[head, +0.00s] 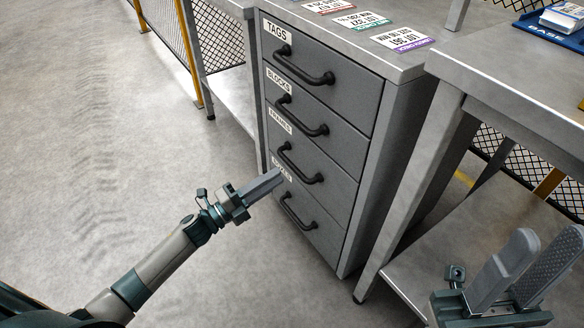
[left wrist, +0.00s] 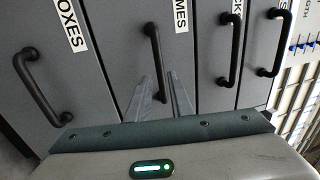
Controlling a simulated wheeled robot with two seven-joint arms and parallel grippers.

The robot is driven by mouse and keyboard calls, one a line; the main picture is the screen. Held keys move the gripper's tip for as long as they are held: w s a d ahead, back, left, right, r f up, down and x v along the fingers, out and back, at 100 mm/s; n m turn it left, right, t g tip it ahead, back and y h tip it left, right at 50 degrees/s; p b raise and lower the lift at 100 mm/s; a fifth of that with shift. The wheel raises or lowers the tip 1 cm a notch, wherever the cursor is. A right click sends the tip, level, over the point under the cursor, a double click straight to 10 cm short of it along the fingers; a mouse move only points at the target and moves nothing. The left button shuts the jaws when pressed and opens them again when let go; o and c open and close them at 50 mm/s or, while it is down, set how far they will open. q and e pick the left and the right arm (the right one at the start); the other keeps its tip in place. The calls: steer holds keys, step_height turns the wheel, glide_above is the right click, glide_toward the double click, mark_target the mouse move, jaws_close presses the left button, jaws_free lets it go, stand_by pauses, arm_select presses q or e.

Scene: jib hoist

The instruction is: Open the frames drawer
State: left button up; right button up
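The frames drawer (head: 324,175) is the third one down in a grey metal cabinet and sits shut, flush with its front. Its dark bar handle (head: 300,166) also shows in the left wrist view (left wrist: 153,52), beside a label partly reading "MES". My left gripper (head: 274,178) points at the cabinet just left of and below this handle. In the left wrist view its two fingers (left wrist: 166,88) are apart, with the handle's near end showing between their tips; I cannot tell whether they touch it. My right gripper (head: 546,250) is open and empty at the lower right.
The tags (head: 325,85), blocks (head: 320,130) and bottom boxes (head: 310,215) drawers are shut. Label cards (head: 402,39) lie on the cabinet top. A metal table (head: 510,75) stands close on the right. The floor (head: 90,150) left of the cabinet is clear.

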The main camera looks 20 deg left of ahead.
mark_target(292, 165)
arm_select(q)
steer(key=x, duration=0.7)
steer(key=shift+b, duration=0.4)
jaws_close()
